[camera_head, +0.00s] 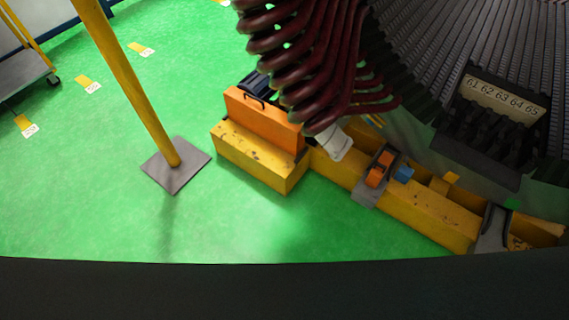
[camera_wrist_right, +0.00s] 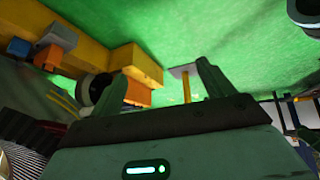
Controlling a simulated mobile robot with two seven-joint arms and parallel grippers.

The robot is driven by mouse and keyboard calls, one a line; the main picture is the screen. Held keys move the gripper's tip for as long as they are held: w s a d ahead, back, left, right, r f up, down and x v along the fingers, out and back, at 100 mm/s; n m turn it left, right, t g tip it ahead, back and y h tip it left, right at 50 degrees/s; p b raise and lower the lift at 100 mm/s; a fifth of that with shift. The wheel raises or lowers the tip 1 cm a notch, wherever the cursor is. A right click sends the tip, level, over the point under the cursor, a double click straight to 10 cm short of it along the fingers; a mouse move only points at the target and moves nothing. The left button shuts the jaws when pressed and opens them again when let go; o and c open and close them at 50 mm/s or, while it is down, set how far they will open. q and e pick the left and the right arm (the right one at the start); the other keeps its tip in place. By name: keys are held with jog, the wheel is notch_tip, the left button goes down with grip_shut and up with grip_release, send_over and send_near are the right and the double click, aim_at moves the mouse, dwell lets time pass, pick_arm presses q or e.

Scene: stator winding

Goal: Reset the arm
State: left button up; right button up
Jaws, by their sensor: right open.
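My right gripper (camera_wrist_right: 160,70) shows in the right wrist view. Its two fingers stand wide apart with nothing held between them. Green floor and the yellow post (camera_wrist_right: 186,88) with its grey foot show beyond the fingers. Neither gripper shows in the head view, and my left gripper is in no view. The large stator fills the upper right of the head view, with a dark ribbed core (camera_head: 425,40) and dark red coil ends (camera_head: 310,65). A plate numbered 61 to 65 (camera_head: 500,97) sits on it.
Yellow beams (camera_head: 425,213) run under the stator. An orange toolbox (camera_head: 262,117) sits on a yellow block (camera_head: 245,155). The yellow post (camera_head: 130,85) stands on a grey foot. A cart (camera_head: 22,72) is at the far left. The green floor between is mostly clear.

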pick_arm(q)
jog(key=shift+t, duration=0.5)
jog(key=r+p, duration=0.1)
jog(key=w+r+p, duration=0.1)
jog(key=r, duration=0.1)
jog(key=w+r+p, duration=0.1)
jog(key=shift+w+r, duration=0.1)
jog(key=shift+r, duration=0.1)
pick_arm(e)
jog(key=s+d+r+m+t, duration=0.1)
jog(key=d+r+m, duration=0.2)
jog(key=r, duration=0.3)
jog(key=s+d+r+m+t+h, duration=0.1)
jog(key=d+r+m, duration=0.2)
jog(key=r, duration=0.4)
jog(key=shift+d+t, duration=0.4)
jog(key=shift+d, duration=0.15)
